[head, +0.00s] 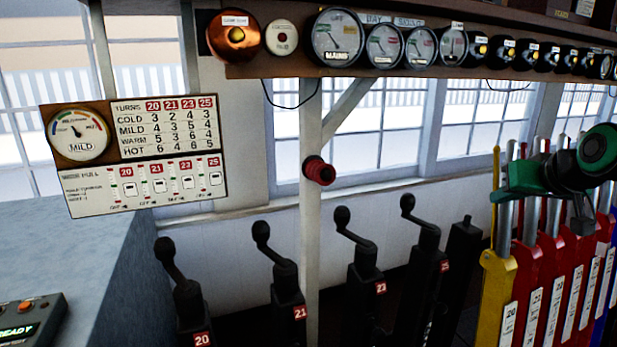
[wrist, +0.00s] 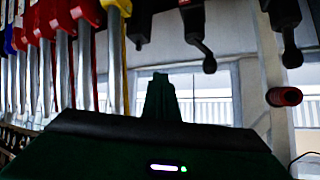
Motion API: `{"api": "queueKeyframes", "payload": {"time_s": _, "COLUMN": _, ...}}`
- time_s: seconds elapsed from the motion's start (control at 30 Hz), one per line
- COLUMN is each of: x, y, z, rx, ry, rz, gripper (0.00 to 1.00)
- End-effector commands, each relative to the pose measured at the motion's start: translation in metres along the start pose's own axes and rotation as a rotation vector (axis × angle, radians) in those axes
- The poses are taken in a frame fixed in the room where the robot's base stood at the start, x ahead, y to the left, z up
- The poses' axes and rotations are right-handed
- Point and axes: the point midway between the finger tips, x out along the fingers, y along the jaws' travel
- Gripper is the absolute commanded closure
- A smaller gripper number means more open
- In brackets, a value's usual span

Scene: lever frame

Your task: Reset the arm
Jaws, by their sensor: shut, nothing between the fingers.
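My arm comes in from the right edge of the head view, with its green and black wrist (head: 572,170) in front of the upper shafts of the coloured levers. In the wrist view, my gripper (wrist: 161,78) shows as a dark narrow shape at the centre, its fingers shut with nothing between them. It appears apart from the levers and cranks. The wrist view looks upside down, with the levers at its left and the cranks at its top right. My fingertips are hard to make out in the head view.
A yellow lever (head: 497,290) and several red levers (head: 525,285) stand at the right. Black cranks (head: 285,275) labelled 20 to 25 stand along the window wall. A red knob (head: 319,171) is on a white post. A gauge shelf (head: 350,70) runs above; a chart board (head: 140,150) hangs left.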

Motion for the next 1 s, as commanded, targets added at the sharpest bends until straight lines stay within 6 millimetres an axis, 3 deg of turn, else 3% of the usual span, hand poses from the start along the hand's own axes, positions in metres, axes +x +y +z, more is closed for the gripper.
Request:
{"api": "queueKeyframes", "payload": {"time_s": 0.03, "x": -0.003, "y": 0.010, "z": 0.032, "rx": 0.026, "ry": -0.082, "rz": 0.028, "gripper": 1.00}}
{"api": "queueKeyframes", "payload": {"time_s": 0.1, "x": -0.011, "y": 0.023, "z": 0.075, "rx": 0.065, "ry": -0.199, "rz": 0.067, "gripper": 1.00}}
{"api": "queueKeyframes", "payload": {"time_s": 0.3, "x": -0.051, "y": 0.048, "z": 0.195, "rx": 0.195, "ry": -0.528, "rz": 0.172, "gripper": 1.00}}
{"api": "queueKeyframes", "payload": {"time_s": 0.4, "x": -0.077, "y": 0.052, "z": 0.244, "rx": 0.261, "ry": -0.673, "rz": 0.215, "gripper": 1.00}}
{"api": "queueKeyframes", "payload": {"time_s": 0.5, "x": -0.101, "y": 0.052, "z": 0.281, "rx": 0.316, "ry": -0.786, "rz": 0.246, "gripper": 1.00}}
{"api": "queueKeyframes", "payload": {"time_s": 0.7, "x": -0.125, "y": 0.050, "z": 0.312, "rx": 0.370, "ry": -0.892, "rz": 0.274, "gripper": 1.00}}
{"api": "queueKeyframes", "payload": {"time_s": 1.0, "x": -0.126, "y": 0.050, "z": 0.313, "rx": 0.373, "ry": -0.898, "rz": 0.276, "gripper": 1.00}}
